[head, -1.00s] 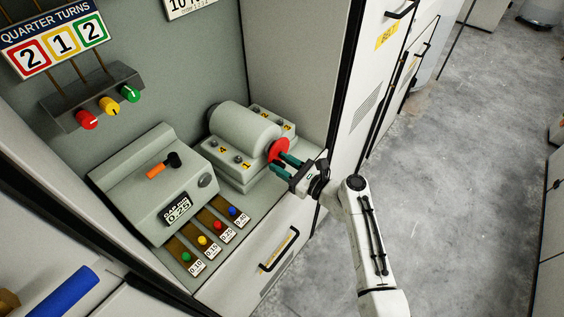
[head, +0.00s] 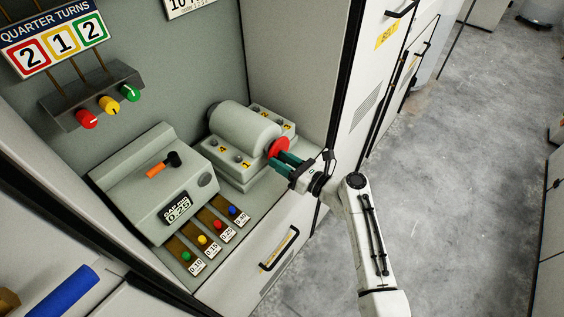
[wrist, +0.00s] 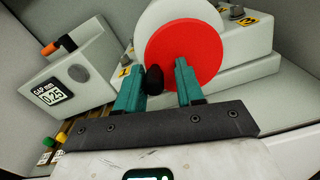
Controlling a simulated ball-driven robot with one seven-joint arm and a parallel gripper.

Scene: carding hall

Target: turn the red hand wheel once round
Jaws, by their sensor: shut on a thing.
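The red hand wheel (head: 279,147) sits on the near end of a grey cylindrical housing. It faces the wrist camera as a large red disc (wrist: 187,52). A black handle (wrist: 153,79) stands out from the wheel's face low and left of its middle. My gripper (head: 285,162) is at the wheel with its two teal fingers, one on each side of the black handle in the wrist view (wrist: 160,66). It is shut on the handle, which shows nearer the left finger. The exact contact is hard to see.
Left of the housing stands a grey gauge box (head: 150,190) with an orange lever and a 0.25 display. Coloured knobs (head: 109,104) hang under the QUARTER TURNS sign (head: 55,40). Cabinet walls enclose the bay. Open floor (head: 450,180) lies to the right.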

